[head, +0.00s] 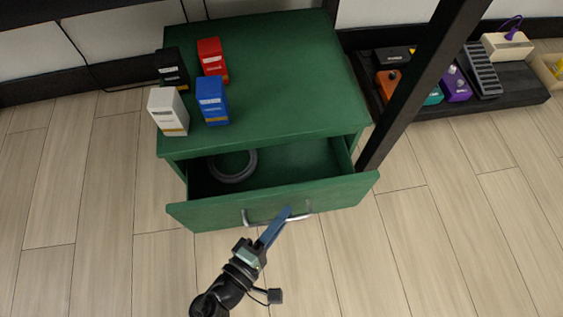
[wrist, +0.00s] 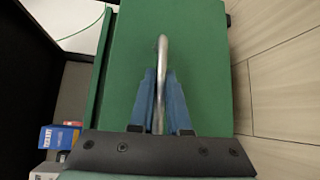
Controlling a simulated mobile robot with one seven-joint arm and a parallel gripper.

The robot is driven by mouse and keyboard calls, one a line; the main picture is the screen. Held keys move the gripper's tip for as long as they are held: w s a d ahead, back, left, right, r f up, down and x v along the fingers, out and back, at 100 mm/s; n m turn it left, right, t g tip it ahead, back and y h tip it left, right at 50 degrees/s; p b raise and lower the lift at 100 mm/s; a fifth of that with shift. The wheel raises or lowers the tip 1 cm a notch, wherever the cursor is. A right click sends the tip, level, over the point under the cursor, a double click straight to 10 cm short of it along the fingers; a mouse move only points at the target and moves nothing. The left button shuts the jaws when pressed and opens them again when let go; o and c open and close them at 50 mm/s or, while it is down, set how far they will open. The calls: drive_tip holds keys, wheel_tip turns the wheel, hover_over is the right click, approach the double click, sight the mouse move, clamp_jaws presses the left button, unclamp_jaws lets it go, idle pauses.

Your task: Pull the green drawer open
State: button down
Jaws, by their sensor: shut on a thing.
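The green drawer (head: 272,204) is pulled part way out of the green cabinet (head: 275,70) in the head view. A grey ring-shaped coil (head: 232,178) lies inside it. Its silver bar handle (head: 252,221) is on the front face. My gripper (head: 287,215) reaches the handle from the front. In the wrist view, the blue fingers of my gripper (wrist: 161,90) are on both sides of the handle (wrist: 162,55), shut on it. The drawer front (wrist: 205,60) fills most of that view.
Black, red, white and blue boxes (head: 211,98) stand on the cabinet top. A dark post (head: 420,80) stands close to the cabinet's right side. A black board with pedals (head: 505,95) lies at the back right. The wooden floor (head: 400,260) in front is clear.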

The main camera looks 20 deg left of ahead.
drive_tip(key=s+d+p, duration=0.2)
drive_tip(key=s+d, duration=0.7)
drive_tip(key=s, duration=0.5)
drive_tip(key=shift+d, duration=0.1)
drive_tip(key=c, duration=0.9)
unclamp_jaws()
drive_tip(key=shift+w, duration=0.1)
drive_tip(key=shift+p+v, duration=2.25)
drive_tip(key=shift+v, duration=4.25)
drive_tip(key=shift+d, duration=0.15)
